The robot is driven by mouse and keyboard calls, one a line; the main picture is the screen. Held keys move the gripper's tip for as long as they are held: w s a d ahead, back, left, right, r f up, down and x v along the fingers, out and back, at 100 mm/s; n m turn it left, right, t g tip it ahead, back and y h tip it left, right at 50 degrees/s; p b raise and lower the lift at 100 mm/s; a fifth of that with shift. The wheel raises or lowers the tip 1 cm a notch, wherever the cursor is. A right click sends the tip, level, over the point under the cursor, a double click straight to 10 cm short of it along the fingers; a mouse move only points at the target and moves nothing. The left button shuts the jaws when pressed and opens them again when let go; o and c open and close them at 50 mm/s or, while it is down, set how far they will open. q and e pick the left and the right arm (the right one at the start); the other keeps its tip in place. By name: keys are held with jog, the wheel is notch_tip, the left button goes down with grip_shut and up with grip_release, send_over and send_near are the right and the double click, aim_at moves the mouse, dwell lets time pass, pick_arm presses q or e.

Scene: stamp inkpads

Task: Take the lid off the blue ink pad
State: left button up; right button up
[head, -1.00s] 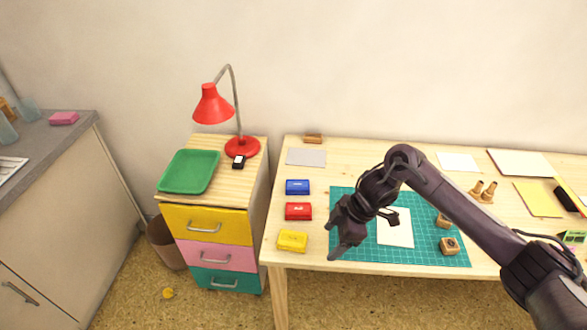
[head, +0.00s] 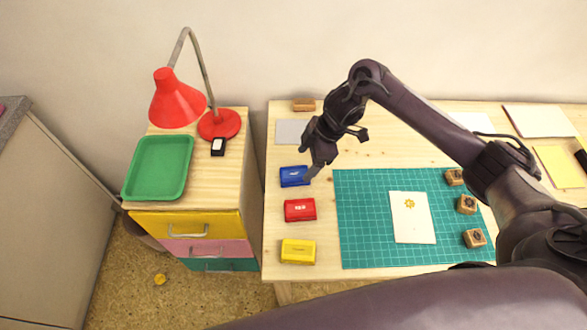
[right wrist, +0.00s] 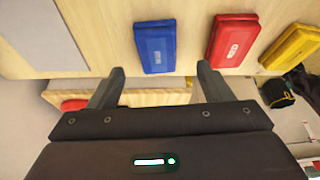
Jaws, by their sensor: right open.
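The blue ink pad (head: 294,176) lies on the wooden table near its left edge, with its blue lid on. It also shows in the right wrist view (right wrist: 155,47), ahead of my fingertips and between their lines. My right gripper (head: 308,164) is over the right end of the blue pad in the head view and hides a little of it. In the right wrist view the gripper (right wrist: 160,80) is open and empty, its two fingers wide apart. My left gripper is not in view.
The red ink pad (head: 300,210) and yellow ink pad (head: 298,251) lie in front of the blue one. A grey sheet (head: 291,132) lies behind it. A green mat (head: 360,225) with paper and stamps is to the right. A cabinet with a green tray (head: 157,168) stands left.

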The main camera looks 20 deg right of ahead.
aim_at(296, 173)
jog(key=x, duration=0.4)
jog(key=shift+w+a+f+p, duration=0.2)
jog(key=shift+f+p, duration=0.1)
jog(key=shift+p, duration=0.1)
jog(key=shift+f, duration=0.25)
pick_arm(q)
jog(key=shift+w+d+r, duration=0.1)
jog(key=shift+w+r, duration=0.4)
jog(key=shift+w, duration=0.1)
pick_arm(e)
jog(key=c, duration=1)
jog(key=shift+r, duration=0.1)
jog(key=shift+c, duration=0.2)
